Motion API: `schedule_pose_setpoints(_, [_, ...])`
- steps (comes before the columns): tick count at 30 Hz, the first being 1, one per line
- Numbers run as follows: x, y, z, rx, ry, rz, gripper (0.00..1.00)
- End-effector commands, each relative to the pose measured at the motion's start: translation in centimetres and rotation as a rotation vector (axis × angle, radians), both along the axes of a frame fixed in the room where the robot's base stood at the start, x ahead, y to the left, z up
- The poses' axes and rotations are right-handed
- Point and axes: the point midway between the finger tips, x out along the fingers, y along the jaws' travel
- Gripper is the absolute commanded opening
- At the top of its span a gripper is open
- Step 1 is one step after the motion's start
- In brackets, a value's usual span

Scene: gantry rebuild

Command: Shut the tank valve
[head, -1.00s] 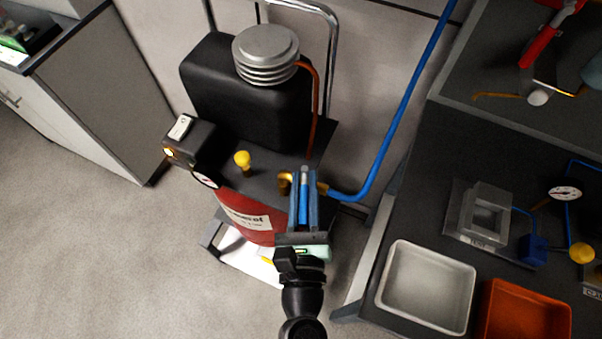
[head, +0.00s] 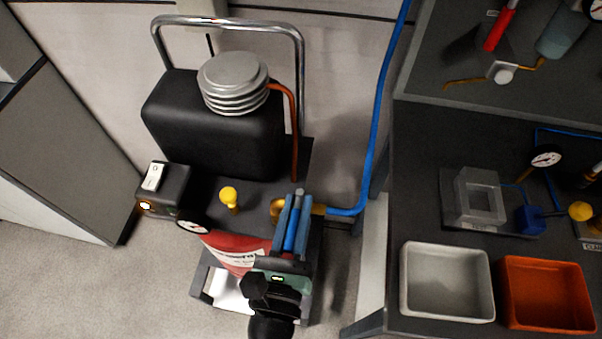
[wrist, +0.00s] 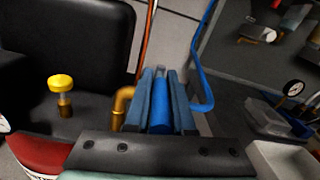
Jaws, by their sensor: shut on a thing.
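The compressor's red tank (head: 232,252) stands on the floor at centre, under a dark deck. A brass elbow (head: 277,208) and brass fitting (head: 318,209) sit on the deck's right side, joined to a blue hose (head: 368,165). My gripper (head: 294,205) is beside the elbow, its two blue-grey fingers closed around a bright blue bar, seemingly the valve's lever (head: 292,228). The blue bar also shows between the fingers in the wrist view (wrist: 160,105), with the brass elbow (wrist: 122,105) just left. The fingers hide the valve body and the bar's lower end.
A yellow knob (head: 229,195), pressure gauge (head: 193,226) and switch box (head: 164,190) lie left of my gripper. A black housing (head: 215,140) with a grey ribbed cap stands behind. A bench at right holds a white tray (head: 447,315) and orange tray (head: 548,325).

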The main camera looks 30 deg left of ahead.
Motion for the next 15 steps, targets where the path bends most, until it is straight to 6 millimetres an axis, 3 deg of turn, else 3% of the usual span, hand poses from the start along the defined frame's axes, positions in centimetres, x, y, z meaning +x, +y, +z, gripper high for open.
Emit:
schedule_pose_setpoints(9, [-0.03, 0.02, -0.07, 0.000, 0.003, -0.003, 0.00])
schedule_pose_setpoints(10, [-0.03, 0.02, -0.07, 0.000, 0.003, -0.003, 0.24])
schedule_pose_setpoints(15, [-0.01, -0.01, -0.05, 0.000, 0.003, -0.004, 0.51])
